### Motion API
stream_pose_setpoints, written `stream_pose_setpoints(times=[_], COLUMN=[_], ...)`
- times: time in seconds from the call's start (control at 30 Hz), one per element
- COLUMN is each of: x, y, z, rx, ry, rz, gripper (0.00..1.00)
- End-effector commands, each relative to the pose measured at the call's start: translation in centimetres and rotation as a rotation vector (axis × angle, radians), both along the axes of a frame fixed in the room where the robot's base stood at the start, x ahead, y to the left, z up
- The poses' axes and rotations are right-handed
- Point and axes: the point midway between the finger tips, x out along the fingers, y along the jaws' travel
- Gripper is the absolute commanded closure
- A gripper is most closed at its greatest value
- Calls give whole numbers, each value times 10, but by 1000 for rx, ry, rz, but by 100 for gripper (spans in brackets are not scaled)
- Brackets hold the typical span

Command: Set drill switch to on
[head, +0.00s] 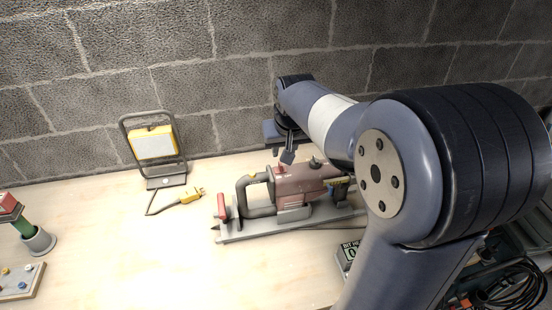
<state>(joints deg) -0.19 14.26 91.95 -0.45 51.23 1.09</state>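The drill (298,184) has a dull red body and a dark looped handle. It lies on a grey rail-like base on the wooden bench, in the middle of the head view. A red lever-like part (222,206) stands at its left end. A small red part (281,169) on top of the body, just under my gripper, may be the switch. Its setting is too small to tell. My gripper (287,157) is small and dark here and points down close above the drill's top. I cannot tell whether it touches, or whether its fingers are apart. My arm hides the drill's right end.
A work lamp (153,143) stands against the block wall, with its yellow plug (190,198) on the bench. The front middle bench is clear.

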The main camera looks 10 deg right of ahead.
Motion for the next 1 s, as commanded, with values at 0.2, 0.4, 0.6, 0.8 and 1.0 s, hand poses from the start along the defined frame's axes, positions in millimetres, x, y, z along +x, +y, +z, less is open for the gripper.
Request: stream_pose_setpoints(times=[0.2, 0.4, 0.6, 0.8, 1.0], x=[16, 26, 30, 30, 30], y=[0, 0, 0, 0, 0], z=[-40, -65, -74, -75, -74], rx=[0, 0, 0, 0, 0], ry=[6, 4, 2, 1, 1], rz=[0, 0, 0, 0, 0], gripper=[71, 71, 71, 71, 82])
